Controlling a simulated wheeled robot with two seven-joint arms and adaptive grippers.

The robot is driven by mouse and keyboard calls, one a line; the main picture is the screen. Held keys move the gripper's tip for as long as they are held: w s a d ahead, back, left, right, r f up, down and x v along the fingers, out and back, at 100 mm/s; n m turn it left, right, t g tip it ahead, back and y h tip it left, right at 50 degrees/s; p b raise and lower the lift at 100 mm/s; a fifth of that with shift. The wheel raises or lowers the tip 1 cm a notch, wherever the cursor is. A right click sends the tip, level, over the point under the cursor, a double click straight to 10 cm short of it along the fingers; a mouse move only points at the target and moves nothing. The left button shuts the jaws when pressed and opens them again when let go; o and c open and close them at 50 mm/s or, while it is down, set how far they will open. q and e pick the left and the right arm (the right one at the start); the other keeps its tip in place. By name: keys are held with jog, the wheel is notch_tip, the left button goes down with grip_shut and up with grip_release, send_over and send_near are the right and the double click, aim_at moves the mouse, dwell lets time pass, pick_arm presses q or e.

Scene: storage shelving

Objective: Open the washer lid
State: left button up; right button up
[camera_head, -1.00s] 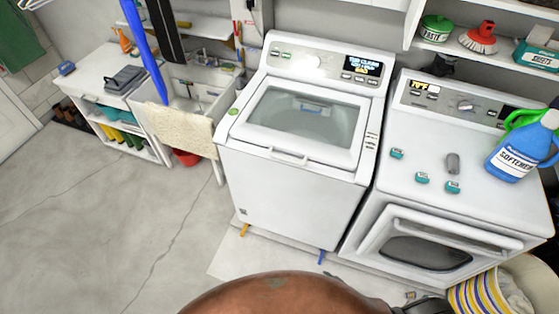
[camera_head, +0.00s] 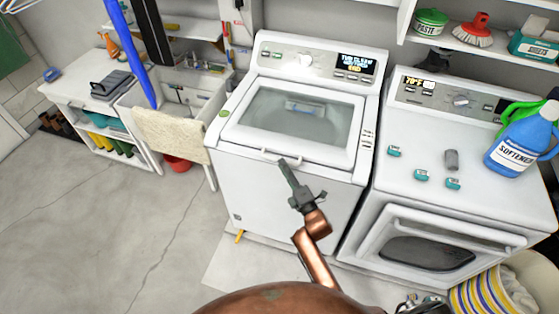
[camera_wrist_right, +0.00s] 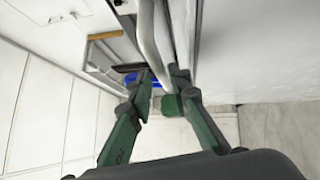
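The washer (camera_head: 285,200) is a white top-loader. Its lid (camera_head: 232,135) is shut and has a glass window (camera_head: 270,115). A white handle (camera_head: 268,154) sticks out at the lid's front edge. My right gripper (camera_head: 284,162) reaches up from below to this handle. In the right wrist view, the fingers of my right gripper (camera_wrist_right: 163,75) are apart and the white handle bar (camera_wrist_right: 148,35) runs between their tips. Whether the fingers touch the bar cannot be told. My left gripper is not in view.
A white dryer (camera_head: 420,185) stands close on the right, with a blue softener bottle (camera_head: 515,145) and small teal boxes on top. A sink (camera_head: 185,95) with a draped towel (camera_head: 170,130) is on the left. A shelf (camera_head: 470,40) hangs at upper right.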

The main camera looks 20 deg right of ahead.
jog(key=shift+x, duration=1.95)
jog(key=shift+c, duration=0.6)
grip_shut()
